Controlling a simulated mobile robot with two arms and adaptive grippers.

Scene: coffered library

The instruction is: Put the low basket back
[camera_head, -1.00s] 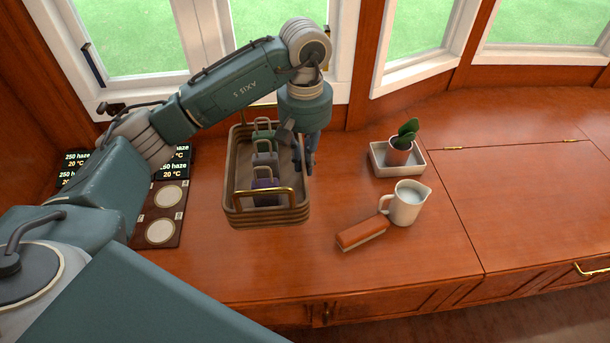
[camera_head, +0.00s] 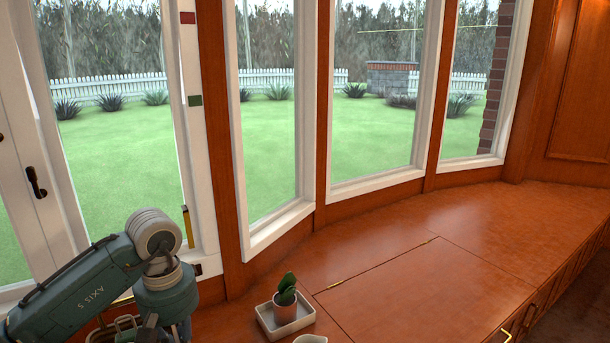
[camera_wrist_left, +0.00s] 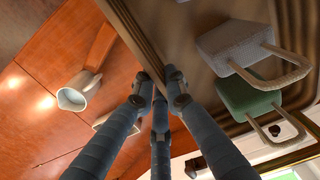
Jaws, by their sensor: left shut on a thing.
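The low basket (camera_head: 103,335) shows only as a sliver of its back rim and a handle at the bottom edge of the head view; the rest is cut off. In the left wrist view its brown ribbed wall (camera_wrist_left: 128,28) runs between the fingers of my left gripper (camera_wrist_left: 158,88), which is shut on this side wall. Inside the basket are a grey block with a loop handle (camera_wrist_left: 232,45) and a green one (camera_wrist_left: 248,98). I cannot tell whether the basket rests on the counter. My right gripper is not in view.
A white tray (camera_head: 266,322) with a potted plant (camera_head: 286,298) stands right of my left arm. A white jug (camera_wrist_left: 76,93) is beside it, only its rim showing in the head view. The wooden counter (camera_head: 400,285) is clear further right, below the windows.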

